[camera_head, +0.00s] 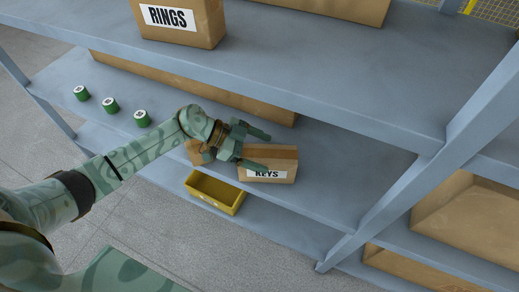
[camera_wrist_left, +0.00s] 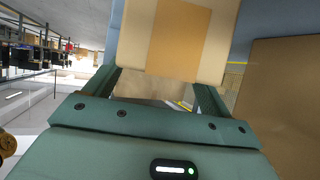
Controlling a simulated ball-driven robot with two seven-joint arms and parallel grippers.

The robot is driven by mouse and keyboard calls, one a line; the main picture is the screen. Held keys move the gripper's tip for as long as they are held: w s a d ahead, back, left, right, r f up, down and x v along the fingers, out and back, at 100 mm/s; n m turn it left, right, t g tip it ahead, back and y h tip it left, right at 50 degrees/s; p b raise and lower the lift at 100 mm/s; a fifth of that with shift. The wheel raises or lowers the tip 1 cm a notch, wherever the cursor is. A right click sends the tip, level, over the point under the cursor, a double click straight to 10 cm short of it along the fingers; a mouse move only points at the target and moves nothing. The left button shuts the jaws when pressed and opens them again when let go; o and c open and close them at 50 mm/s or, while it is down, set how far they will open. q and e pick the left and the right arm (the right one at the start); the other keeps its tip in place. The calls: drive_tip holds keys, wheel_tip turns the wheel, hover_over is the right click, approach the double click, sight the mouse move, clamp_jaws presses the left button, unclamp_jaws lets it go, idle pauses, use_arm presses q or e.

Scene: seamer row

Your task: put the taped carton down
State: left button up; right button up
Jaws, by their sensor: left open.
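The taped carton (camera_head: 283,165) is a small brown box with a white KEYS label on its front. It sits on the middle shelf (camera_head: 330,185), under the upper board. My left gripper (camera_head: 262,149) is open at the carton's left side, and part of the carton is hidden behind its fingers. In the left wrist view the carton (camera_wrist_left: 215,45) shows a darker tape strip down its middle, beyond the tips of my open left gripper (camera_wrist_left: 157,80). Whether the fingers touch the carton cannot be told. My right gripper is not in view.
A yellow bin (camera_head: 213,193) stands on the lower shelf below the gripper. Several green cans, one of them here (camera_head: 111,105), stand to the left. A RINGS carton (camera_head: 180,20) is on the upper board (camera_head: 330,70). A blue-grey upright (camera_head: 420,165) stands at right.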

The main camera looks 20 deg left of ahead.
use_arm(q)
drive_tip(key=p+v, duration=0.3)
drive_tip(key=v, duration=0.9)
drive_tip(key=shift+p, duration=0.3)
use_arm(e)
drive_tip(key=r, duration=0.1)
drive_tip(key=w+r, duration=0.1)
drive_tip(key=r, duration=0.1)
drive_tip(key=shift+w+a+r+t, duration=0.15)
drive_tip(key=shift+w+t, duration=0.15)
use_arm(q)
drive_tip(key=shift+f, duration=0.1)
drive_tip(key=shift+o, duration=0.4)
